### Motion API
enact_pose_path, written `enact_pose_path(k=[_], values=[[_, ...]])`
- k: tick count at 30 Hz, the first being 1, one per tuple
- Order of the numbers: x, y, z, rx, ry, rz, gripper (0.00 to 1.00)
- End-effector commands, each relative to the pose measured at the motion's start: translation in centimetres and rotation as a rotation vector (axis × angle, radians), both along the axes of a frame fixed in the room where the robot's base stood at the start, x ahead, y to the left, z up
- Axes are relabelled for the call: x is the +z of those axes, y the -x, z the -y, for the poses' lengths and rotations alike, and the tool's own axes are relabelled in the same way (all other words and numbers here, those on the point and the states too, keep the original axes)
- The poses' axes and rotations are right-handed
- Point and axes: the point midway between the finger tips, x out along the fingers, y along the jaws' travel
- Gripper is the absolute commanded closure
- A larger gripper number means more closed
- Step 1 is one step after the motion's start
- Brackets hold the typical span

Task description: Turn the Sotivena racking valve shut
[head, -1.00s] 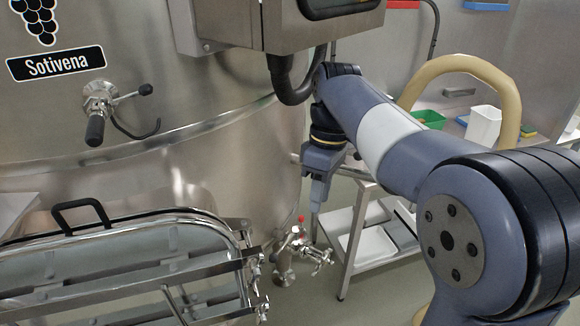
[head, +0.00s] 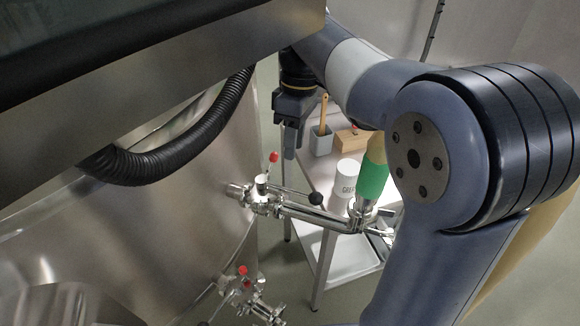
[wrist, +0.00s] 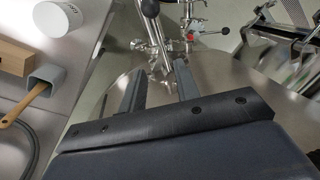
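A steel valve (head: 262,197) sticks out from the steel vat (head: 190,225) in the head view; I take it for the racking valve. It has a red knob (head: 273,157) and a lever ending in a black ball (head: 315,198). The lever runs roughly along the outlet pipe (head: 310,215). My gripper (head: 289,150) is above and behind the valve, apart from it, fingers downward. In the wrist view the fingers (wrist: 160,76) are spread and empty, with fittings, a red knob (wrist: 190,37) and a black knob (wrist: 149,8) beyond them. The name plate is out of view now.
A green hose end (head: 373,180) rises at the pipe's end. A table behind holds a white container (head: 346,175), a wooden block (head: 352,140) and a grey pot (head: 320,141). A black corrugated hose (head: 170,165) hangs left.

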Motion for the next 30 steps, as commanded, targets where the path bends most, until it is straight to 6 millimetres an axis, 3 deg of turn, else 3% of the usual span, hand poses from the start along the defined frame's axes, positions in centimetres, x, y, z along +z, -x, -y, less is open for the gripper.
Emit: enact_pose_path(k=[9,15,27,30], values=[[-5.9,1.2,-0.5,0.002,0.002,-0.005,0.69],[-8.5,1.6,-0.7,0.001,0.001,-0.003,0.69],[-9.5,1.8,-0.8,0.000,0.000,0.000,0.69],[-9.4,1.8,-0.8,0.000,0.000,0.000,0.76]])
